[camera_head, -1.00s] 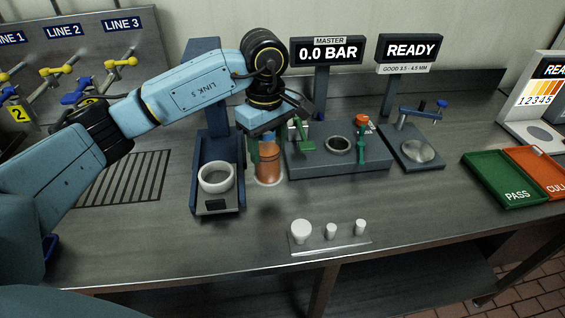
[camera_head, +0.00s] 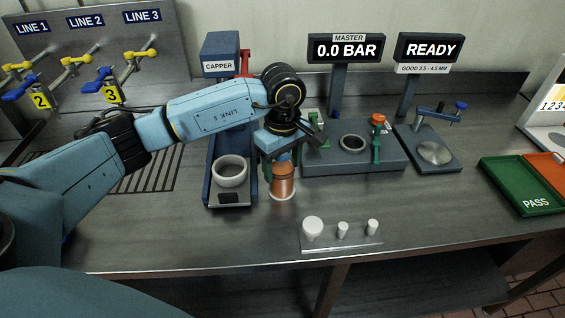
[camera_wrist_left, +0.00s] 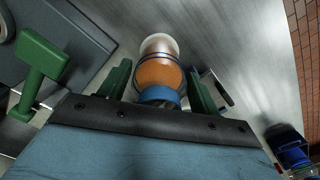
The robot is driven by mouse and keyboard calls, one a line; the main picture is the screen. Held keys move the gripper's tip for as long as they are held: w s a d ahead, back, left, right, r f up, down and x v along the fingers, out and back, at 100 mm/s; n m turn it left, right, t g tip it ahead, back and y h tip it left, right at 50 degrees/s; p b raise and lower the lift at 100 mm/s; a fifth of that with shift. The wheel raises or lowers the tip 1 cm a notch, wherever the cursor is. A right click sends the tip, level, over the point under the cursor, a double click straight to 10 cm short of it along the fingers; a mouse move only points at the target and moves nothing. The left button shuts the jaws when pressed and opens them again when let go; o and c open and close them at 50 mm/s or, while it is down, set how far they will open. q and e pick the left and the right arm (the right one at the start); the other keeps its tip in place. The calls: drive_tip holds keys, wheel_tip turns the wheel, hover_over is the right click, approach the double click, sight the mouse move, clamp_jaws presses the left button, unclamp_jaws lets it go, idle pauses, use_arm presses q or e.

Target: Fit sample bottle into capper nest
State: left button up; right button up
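The amber sample bottle (camera_head: 283,187) with a blue neck stands upright on the bench, right of the capper. In the left wrist view the bottle (camera_wrist_left: 160,72) sits between the two green fingers of my left gripper (camera_wrist_left: 160,88), with a visible gap at its left side. In the head view my left gripper (camera_head: 279,158) is over the bottle's top, its fingers partly hidden. The capper nest (camera_head: 229,171) is a white ring on the blue capper base (camera_head: 231,198), empty, left of the bottle. My right gripper is out of view.
A grey block (camera_head: 335,160) with a green clamp stands close behind the bottle on the right. A clear tray (camera_head: 341,245) with white caps lies in front. The green PASS tray (camera_head: 520,185) is far right. Bench front between capper and cap tray is clear.

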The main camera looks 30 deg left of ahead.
use_arm(q)
drive_tip(key=shift+o, duration=0.9)
drive_tip(key=shift+r, duration=0.15)
